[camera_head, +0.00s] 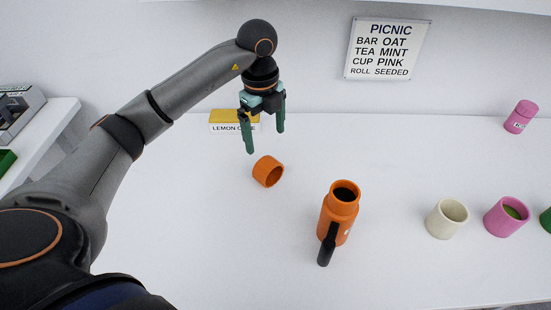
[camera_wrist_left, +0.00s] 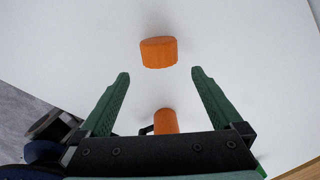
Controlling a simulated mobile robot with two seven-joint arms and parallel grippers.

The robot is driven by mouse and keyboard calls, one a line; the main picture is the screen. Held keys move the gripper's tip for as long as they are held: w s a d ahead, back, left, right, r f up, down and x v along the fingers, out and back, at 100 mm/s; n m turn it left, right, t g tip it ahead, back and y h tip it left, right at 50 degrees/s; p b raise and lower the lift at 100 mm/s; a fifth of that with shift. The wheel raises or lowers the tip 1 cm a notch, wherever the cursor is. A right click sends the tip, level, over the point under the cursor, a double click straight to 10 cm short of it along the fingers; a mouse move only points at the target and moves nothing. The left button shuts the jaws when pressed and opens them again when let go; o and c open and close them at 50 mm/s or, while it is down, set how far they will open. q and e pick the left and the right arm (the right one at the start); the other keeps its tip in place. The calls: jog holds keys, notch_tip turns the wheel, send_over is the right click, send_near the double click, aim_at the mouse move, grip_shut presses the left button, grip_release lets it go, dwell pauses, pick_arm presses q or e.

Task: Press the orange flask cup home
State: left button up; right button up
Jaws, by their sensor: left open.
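The orange flask cup (camera_head: 268,171) is a small hollow orange cylinder on the white worktop, its open end facing right. It appears in the left wrist view (camera_wrist_left: 158,53) beyond the fingertips. The orange flask (camera_head: 338,218) stands upright to its right with a dark open mouth and a black handle towards the front. An orange piece low in the left wrist view (camera_wrist_left: 165,121), partly hidden by the gripper body, looks like the flask. My left gripper (camera_head: 265,142) is open and empty, above and behind the cup, fingers pointing down. My right gripper is not in view.
A yellow lemon box (camera_head: 233,127) stands behind the left gripper. A cream cup (camera_head: 447,218) and a pink cup (camera_head: 507,216) stand right of the flask. A pink flask (camera_head: 520,117) stands at the back right. A picnic sign (camera_head: 388,49) hangs on the wall. The front left worktop is clear.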

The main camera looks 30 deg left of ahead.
aim_at(267, 162)
pick_arm(q)
notch_tip(267, 162, down, 6)
jog(key=shift+s+r, duration=0.1)
jog(key=shift+s, duration=0.05)
jog(key=shift+w+f, duration=0.2)
jog(key=shift+f, duration=1.35)
jog(key=shift+w+f, duration=0.15)
jog(key=shift+f, duration=1.35)
jog(key=shift+c, duration=0.2)
